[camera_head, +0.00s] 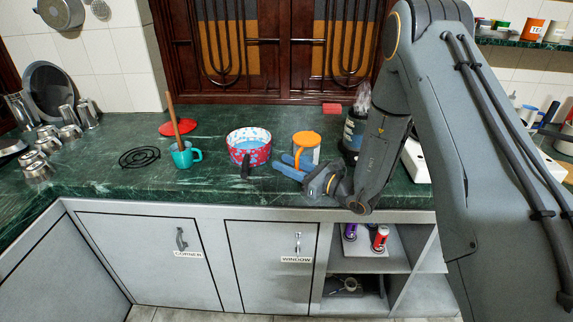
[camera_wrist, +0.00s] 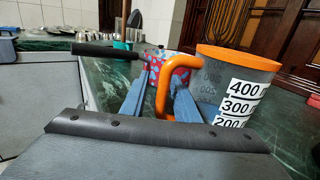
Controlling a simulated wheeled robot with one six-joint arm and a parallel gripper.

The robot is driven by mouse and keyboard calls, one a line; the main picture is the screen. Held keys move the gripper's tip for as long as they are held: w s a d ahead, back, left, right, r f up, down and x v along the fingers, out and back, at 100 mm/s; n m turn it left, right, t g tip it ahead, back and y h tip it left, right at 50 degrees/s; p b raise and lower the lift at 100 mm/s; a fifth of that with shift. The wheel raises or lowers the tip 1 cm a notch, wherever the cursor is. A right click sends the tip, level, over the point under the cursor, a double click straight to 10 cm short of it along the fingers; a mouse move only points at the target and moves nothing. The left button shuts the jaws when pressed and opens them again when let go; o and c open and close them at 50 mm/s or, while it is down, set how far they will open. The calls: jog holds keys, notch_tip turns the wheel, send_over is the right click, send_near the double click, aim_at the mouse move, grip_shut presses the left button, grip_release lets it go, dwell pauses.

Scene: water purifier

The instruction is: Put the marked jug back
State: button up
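The marked jug (camera_head: 309,155) is a grey, see-through measuring jug with an orange rim and handle. It stands upright on the green counter (camera_head: 225,190). In the wrist view the jug (camera_wrist: 238,85) shows black-on-white labels 400, 300 and 200, and its orange handle (camera_wrist: 162,100) faces me. My gripper (camera_head: 286,166) is low beside the jug. In the wrist view its blue fingers (camera_wrist: 163,82) are apart, one on each side of the handle, with a gap visible on the left. The handle's lower end is partly hidden.
A red patterned pan (camera_head: 248,148) with a black handle stands just left of the jug. Further left are a teal mug (camera_head: 184,158) with a wooden stick and a black coil trivet (camera_head: 140,157). A dark appliance (camera_head: 355,130) stands behind my arm. Below are cabinets and an open shelf (camera_head: 372,258).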

jog(key=shift+s+d+r, duration=0.1)
jog(key=shift+r, duration=0.05)
jog(key=b+v, duration=0.2)
jog(key=v, duration=1)
jog(key=s+a+r+n+g, duration=0.2)
jog(key=s+a+n+g, duration=0.45)
jog(key=s, duration=0.25)
jog(key=s+d+n+g+h, duration=0.2)
jog(key=s+n+g+h, duration=0.4)
jog(key=s, duration=0.6)
jog(key=s+d+n+t+h, duration=0.2)
jog(key=d+n+h, duration=0.6)
jog(key=d+n, duration=0.4)
jog(key=shift+s+d+r+n+h, duration=0.4)
jog(key=shift+s+d, duration=0.1)
jog(key=shift+d, duration=0.65)
